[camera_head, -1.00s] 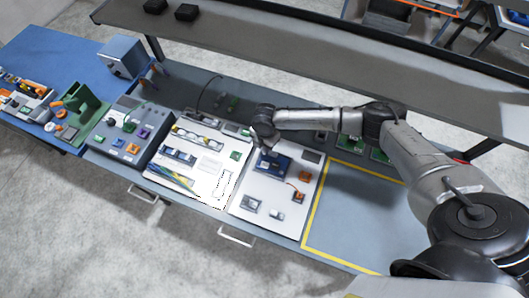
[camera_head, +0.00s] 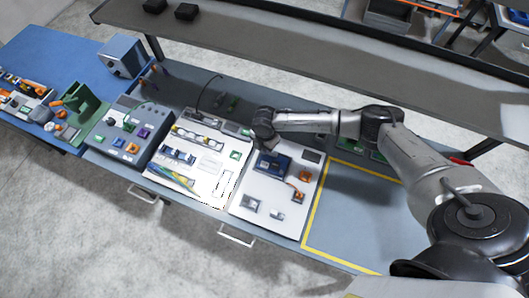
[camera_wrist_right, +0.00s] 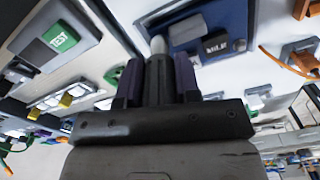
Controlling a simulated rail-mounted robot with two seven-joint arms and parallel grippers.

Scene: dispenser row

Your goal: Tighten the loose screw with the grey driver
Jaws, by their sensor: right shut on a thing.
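My right gripper (camera_wrist_right: 158,72) is shut on a dark grey cylindrical tool, taken to be the grey driver (camera_wrist_right: 160,82), held between its two purple fingers. A pale rounded end shows beyond the fingertips. In the head view my right gripper (camera_head: 263,137) hangs by the upper left edge of the blue unit (camera_head: 273,163) on a white panel. In the right wrist view the blue unit (camera_wrist_right: 236,18) lies just past the tool's end; contact cannot be told. I cannot make out the loose screw. My left gripper is out of view.
A white panel with coloured parts (camera_head: 205,178) lies left of the blue unit's panel (camera_head: 262,222). A green TEST button (camera_wrist_right: 61,36) and an orange cable (camera_wrist_right: 285,62) are nearby. A grey shelf (camera_head: 290,65) overhangs behind. The yellow-bordered area (camera_head: 350,225) has free room.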

